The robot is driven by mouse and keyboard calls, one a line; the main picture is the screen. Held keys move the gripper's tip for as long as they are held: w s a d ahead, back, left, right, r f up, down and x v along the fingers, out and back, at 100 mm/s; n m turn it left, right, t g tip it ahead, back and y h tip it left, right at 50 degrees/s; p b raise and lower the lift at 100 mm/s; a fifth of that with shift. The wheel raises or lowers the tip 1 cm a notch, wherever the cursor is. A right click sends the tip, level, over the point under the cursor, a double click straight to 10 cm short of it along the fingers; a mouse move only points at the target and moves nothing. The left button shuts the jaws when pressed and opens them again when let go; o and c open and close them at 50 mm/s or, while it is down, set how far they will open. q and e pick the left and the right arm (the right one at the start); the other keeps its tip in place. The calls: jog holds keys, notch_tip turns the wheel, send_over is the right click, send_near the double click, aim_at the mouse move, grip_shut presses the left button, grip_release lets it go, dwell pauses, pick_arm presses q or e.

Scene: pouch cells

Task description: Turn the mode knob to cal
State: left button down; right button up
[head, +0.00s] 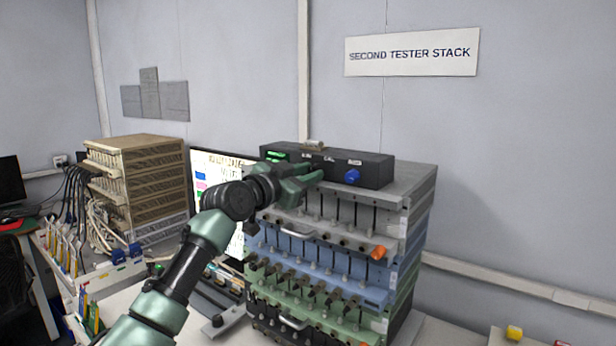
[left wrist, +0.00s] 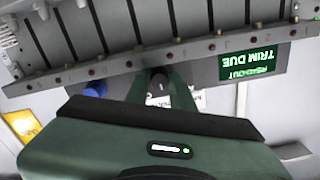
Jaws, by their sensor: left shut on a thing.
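A black control box (head: 380,171) sits on top of the tester stack, with small labels too small to read. My left gripper (head: 312,179) is at its front face, between the green readout (head: 277,156) and a blue knob (head: 351,176). In the left wrist view, turned upside down, its fingers are shut on a dark knob (left wrist: 159,84), mostly hidden between them. The blue knob (left wrist: 95,90) is to the left there, apart from the fingers. The readout (left wrist: 250,64) says TRIM DUE. I cannot read where the dark knob points. My right gripper is not in view.
Below the box are grey, blue and green stack drawers (head: 330,265) with rows of clamps and handles, and an orange knob (head: 378,252). A lit monitor (head: 215,170) stands close behind my left arm. A brown rack (head: 140,180) with cables is at left.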

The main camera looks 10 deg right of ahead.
pick_arm(q)
jog(key=shift+f, duration=0.1)
dwell(0.3)
jog(key=c, duration=1.2)
grip_release()
jog(key=b+v, duration=0.3)
jog(key=v, duration=0.5)
jog(key=shift+w, duration=0.15)
